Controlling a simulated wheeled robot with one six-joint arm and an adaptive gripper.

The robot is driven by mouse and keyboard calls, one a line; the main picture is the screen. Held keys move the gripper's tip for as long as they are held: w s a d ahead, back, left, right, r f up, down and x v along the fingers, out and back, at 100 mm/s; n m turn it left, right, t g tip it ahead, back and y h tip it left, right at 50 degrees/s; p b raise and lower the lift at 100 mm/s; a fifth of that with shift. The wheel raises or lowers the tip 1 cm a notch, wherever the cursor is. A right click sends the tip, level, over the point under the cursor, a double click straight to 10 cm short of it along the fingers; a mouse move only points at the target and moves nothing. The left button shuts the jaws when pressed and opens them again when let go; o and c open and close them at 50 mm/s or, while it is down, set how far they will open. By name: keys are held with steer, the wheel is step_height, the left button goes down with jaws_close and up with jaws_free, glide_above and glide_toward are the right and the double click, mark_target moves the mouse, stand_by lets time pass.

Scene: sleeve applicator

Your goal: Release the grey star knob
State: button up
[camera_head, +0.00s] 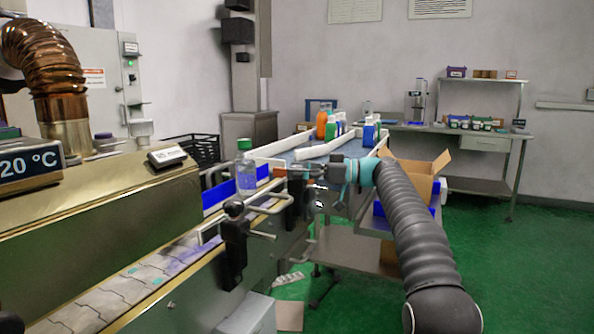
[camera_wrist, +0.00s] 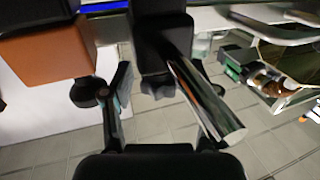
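A dark grey star knob (camera_wrist: 166,91) shows in the wrist view at the lower end of a black clamp block (camera_wrist: 160,40). My gripper (camera_wrist: 160,80) is open, with one finger to the left of the knob and the other to its right. Gaps show between knob and fingers, so neither appears to touch it. A shiny metal rod (camera_wrist: 205,103) slants from the block across the right finger and partly hides it. In the head view my gripper (camera_head: 292,173) is at the conveyor's side by a black clamp (camera_head: 294,205); the knob cannot be made out there.
An orange-brown block (camera_wrist: 50,48) is left of my fingers in the wrist view. In the head view, a nearer black clamp (camera_head: 235,245) with a handle sticks out from the conveyor. A green-capped bottle (camera_head: 246,176) stands behind the rail. The green floor (camera_head: 510,270) is clear at right.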

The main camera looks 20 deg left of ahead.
steer(key=v, duration=0.8)
stand_by(0.4)
